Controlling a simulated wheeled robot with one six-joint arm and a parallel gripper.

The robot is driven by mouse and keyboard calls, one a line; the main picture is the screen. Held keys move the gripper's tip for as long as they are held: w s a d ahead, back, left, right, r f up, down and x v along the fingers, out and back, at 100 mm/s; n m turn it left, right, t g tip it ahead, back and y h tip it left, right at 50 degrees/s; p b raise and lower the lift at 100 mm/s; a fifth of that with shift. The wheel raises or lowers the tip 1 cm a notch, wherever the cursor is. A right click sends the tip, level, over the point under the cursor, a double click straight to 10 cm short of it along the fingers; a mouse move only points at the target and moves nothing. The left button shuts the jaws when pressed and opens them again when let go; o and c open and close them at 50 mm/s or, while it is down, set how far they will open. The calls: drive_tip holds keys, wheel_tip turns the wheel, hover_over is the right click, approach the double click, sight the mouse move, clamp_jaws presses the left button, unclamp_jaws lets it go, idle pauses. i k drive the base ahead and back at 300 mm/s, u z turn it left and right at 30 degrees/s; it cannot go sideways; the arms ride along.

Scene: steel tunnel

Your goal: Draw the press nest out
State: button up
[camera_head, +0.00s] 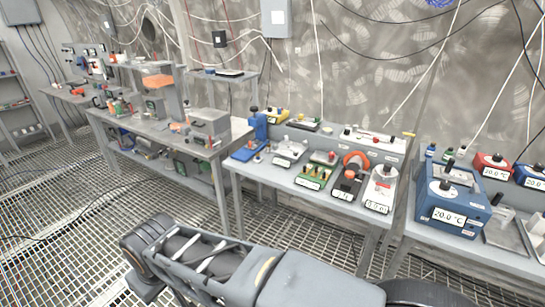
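A small blue press (258,127) with a black knob on top stands at the left end of the middle bench (232,166). Its flat blue base faces the front edge of the bench. The press nest is too small to tell apart from the base, so I cannot see how far out it sits. My arm lies folded across the bottom of the picture, in front of the bench and well apart from the press. No gripper fingers can be made out.
Right of the press stand a white device (290,150), a green-topped unit (312,176), a black unit with an orange ring (354,165) and a white unit with a display (381,186). A blue 20.0 °C box (453,205) stands on the right bench. Grated floor (60,225) is open at left.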

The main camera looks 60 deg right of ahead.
sight(253, 145)
drive_tip(key=z, duration=0.8)
drive_tip(key=i, duration=0.35)
drive_tip(key=z, duration=0.8)
drive_tip(key=i, duration=0.55)
drive_tip(key=z, duration=0.4)
